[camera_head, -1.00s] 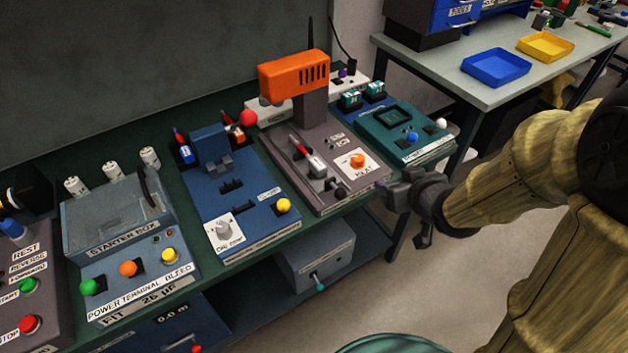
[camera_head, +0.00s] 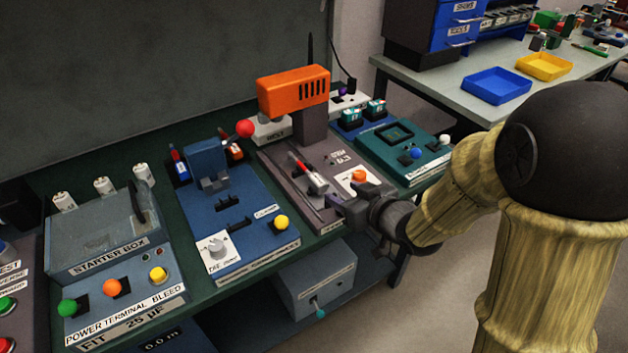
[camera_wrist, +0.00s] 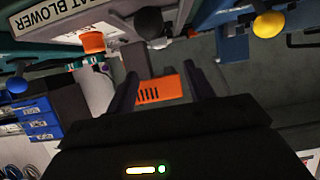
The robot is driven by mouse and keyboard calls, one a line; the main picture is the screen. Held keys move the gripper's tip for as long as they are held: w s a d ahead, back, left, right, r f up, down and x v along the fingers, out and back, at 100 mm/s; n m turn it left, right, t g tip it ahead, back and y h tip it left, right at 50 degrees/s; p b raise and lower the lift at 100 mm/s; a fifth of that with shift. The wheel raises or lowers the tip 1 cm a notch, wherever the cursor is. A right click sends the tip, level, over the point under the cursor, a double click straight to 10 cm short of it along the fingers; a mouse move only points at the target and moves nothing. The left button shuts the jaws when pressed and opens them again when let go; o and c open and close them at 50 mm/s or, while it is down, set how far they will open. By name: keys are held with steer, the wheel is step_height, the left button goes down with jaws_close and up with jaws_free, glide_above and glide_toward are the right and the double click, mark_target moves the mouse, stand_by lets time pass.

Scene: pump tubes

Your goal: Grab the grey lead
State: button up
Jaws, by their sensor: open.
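On the heat blower station (camera_head: 290,165) lies a slim piece with a red part and a pale grey part (camera_head: 317,183); it may be the grey lead, but I cannot tell for sure. My gripper (camera_head: 345,205) is at the front edge of this station, just right of and nearer than that piece. In the wrist view my gripper (camera_wrist: 162,85) has its two dark fingers apart, with nothing seen held between them. The orange blower head (camera_head: 293,90) stands behind; it also shows between the fingers in the wrist view (camera_wrist: 160,90).
An orange knob (camera_head: 358,177) is close to my gripper. A grey starter box (camera_head: 105,240) stands further left. Open floor lies in front of the bench.

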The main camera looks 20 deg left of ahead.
mark_target(318, 179)
steer(key=x, duration=0.7)
steer(key=shift+w+a+f, duration=0.1)
steer(key=shift+w, duration=0.05)
steer(key=shift+a, duration=0.1)
steer(key=x, duration=0.5)
steer(key=shift+w+f, duration=0.1)
steer(key=c, duration=1.1)
